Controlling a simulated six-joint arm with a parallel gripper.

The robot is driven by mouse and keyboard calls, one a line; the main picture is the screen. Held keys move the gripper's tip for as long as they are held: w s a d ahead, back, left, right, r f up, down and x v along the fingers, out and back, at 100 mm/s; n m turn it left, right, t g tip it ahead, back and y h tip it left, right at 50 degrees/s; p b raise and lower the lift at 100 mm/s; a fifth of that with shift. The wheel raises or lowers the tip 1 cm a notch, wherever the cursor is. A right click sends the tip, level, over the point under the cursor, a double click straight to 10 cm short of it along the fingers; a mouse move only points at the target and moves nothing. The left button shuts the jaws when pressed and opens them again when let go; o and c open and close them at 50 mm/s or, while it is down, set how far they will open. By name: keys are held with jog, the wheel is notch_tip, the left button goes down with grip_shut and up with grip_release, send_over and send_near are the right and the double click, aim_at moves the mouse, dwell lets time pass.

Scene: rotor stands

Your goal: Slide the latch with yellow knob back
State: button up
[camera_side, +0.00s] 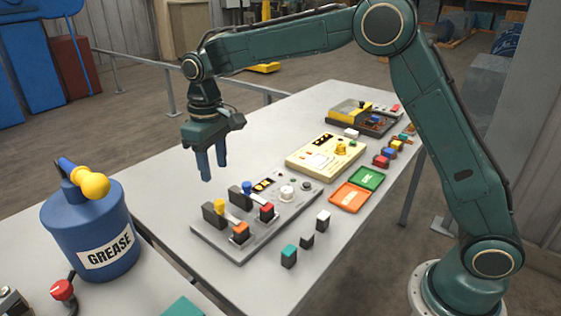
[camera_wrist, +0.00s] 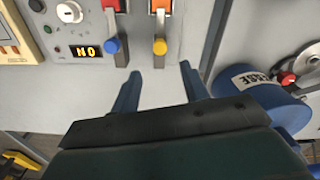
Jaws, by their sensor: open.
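The latch with the yellow knob (camera_side: 219,206) is on the grey panel (camera_side: 213,244), at its near left part in the side view. Its knob (camera_wrist: 160,46) shows in the wrist view at the top, with an orange block behind it. A second latch with a blue knob (camera_side: 247,187) is beside it; that knob (camera_wrist: 112,45) shows to its left in the wrist view. My gripper (camera_side: 214,173) is open and empty, pointing down above the panel's far edge. In the wrist view my gripper (camera_wrist: 158,84) has its fingers apart, short of the yellow knob and touching nothing.
The panel also has an orange block (camera_side: 240,232), a red block (camera_side: 267,210), a white dial (camera_side: 287,192) and a small lit display (camera_wrist: 87,51). A cream panel (camera_side: 301,161) lies behind. A blue grease can (camera_side: 88,235) stands left. Small loose blocks lie in front.

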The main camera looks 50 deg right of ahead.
aim_at(219, 201)
notch_tip(219, 201, down, 9)
jog(key=shift+f, duration=0.1)
dwell(0.4)
grip_shut()
